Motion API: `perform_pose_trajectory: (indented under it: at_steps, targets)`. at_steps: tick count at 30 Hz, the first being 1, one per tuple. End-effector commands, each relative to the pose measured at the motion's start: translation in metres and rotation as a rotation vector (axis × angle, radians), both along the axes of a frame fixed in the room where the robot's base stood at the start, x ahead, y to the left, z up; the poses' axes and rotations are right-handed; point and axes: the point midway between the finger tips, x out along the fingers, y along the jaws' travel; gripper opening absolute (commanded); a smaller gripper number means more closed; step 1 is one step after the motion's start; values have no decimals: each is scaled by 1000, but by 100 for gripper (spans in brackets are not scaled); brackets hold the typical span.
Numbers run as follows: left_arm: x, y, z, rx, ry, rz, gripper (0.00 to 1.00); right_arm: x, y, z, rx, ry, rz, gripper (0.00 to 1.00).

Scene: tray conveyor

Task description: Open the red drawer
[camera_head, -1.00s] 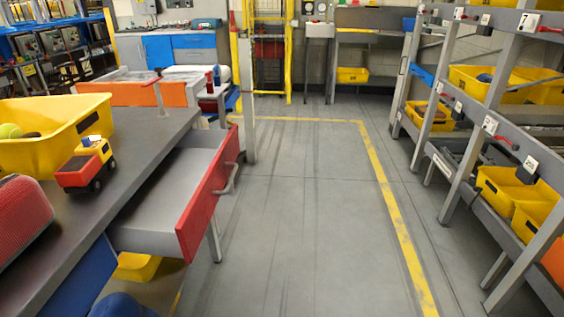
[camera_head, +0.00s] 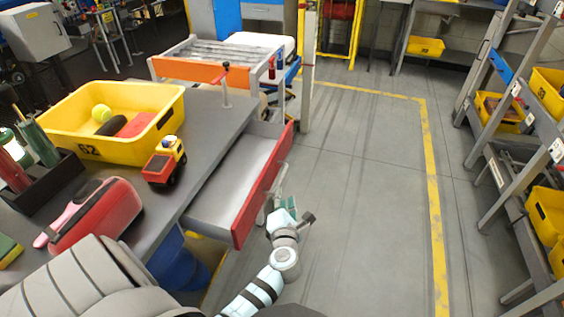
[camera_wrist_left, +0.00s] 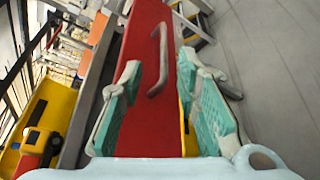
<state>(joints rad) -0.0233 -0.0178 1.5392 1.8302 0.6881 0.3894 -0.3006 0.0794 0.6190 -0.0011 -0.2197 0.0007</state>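The red drawer front (camera_head: 262,187) stands out from the grey workbench, with its empty grey tray (camera_head: 232,185) showing behind it. The drawer is open. Its grey bar handle (camera_head: 280,180) is on the outer face. My left gripper (camera_head: 280,203) is beside the drawer front, close to the handle. In the left wrist view the teal fingers (camera_wrist_left: 159,70) are wide apart. The red front (camera_wrist_left: 148,125) shows between them, and the handle (camera_wrist_left: 159,62) lies near the fingertips, not clamped. Whether a finger touches the drawer cannot be told. My right gripper is out of view.
A blue container (camera_head: 178,262) is below. The floor right of the drawer is clear.

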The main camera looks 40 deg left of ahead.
Motion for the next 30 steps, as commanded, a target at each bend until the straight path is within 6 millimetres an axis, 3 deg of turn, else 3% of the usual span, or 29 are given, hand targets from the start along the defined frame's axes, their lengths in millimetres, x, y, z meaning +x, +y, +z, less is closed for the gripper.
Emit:
perform_pose_trajectory:
  at_steps: [15,21,29,30]
  targets:
    - [90,73,-36,7,3,0,30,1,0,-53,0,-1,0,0]
    - [103,84,-37,6,4,-3,30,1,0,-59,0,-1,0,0]
    - [104,84,-36,7,5,-3,30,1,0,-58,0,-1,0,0]
    - [104,84,-36,7,5,-3,23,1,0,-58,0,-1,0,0]
